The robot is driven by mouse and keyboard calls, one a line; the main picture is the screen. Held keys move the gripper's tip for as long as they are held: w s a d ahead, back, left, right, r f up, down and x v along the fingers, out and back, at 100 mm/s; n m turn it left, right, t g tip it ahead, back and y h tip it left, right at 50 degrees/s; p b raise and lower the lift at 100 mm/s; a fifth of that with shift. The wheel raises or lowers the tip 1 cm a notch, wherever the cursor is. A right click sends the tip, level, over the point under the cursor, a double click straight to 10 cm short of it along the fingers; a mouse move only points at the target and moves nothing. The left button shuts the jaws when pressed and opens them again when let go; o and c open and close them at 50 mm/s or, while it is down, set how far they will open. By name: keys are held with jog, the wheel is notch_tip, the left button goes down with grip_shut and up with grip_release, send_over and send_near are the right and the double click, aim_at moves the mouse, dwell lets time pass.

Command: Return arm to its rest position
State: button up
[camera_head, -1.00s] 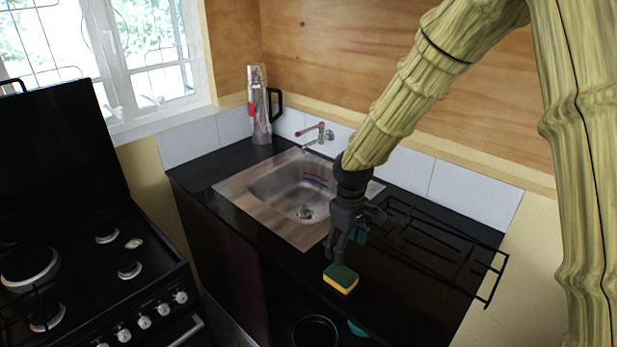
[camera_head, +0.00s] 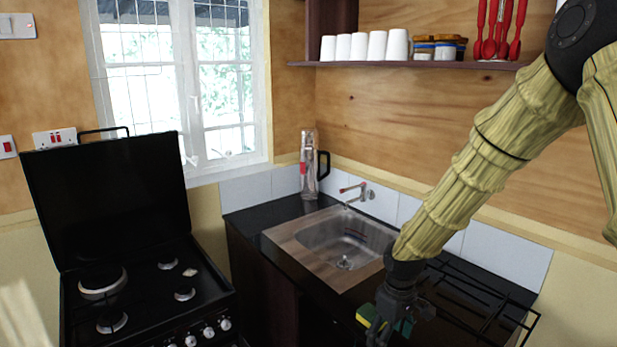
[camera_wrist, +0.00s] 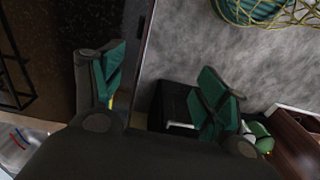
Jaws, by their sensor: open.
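My gripper (camera_head: 391,322) is at the lower right of the head view, by the front edge of the black counter (camera_head: 300,208). It points down and its fingers are partly cut off by the frame. In the wrist view my gripper (camera_wrist: 160,88) has its two green-padded fingers wide apart, with nothing between them. A yellow and green sponge (camera_head: 368,315) shows just left of my gripper in the head view, partly hidden by it. I cannot tell whether they touch.
A steel sink (camera_head: 345,245) with a tap (camera_head: 355,193) and a tall flask (camera_head: 309,165) are behind the gripper. A black wire rack (camera_head: 480,300) lies to its right. A stove (camera_head: 140,295) stands left. A shelf (camera_head: 420,65) with cups hangs above.

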jog(key=s+f+m+b, duration=0.1)
jog(key=s+f, duration=0.3)
jog(key=f, duration=0.3)
jog(key=s+a+f+m+y, duration=0.1)
jog(key=s+f, duration=0.3)
jog(key=f, duration=0.4)
jog(key=s+f+m+b, duration=0.1)
jog(key=s+f+m, duration=0.1)
jog(key=s+f, duration=0.35)
jog(key=s+d+f+m+b, duration=0.1)
jog(key=s+d+f+m, duration=0.1)
jog(key=s+f, duration=0.5)
jog(key=s+d+f+m+h, duration=0.1)
jog(key=s+d+f, duration=0.1)
jog(key=s+f, duration=0.5)
jog(key=s, duration=0.6)
jog(key=shift+s+d+m+b, duration=0.2)
jog(key=shift+s+m+b, duration=0.1)
jog(key=shift+m+b, duration=0.1)
jog(key=shift+f, duration=0.1)
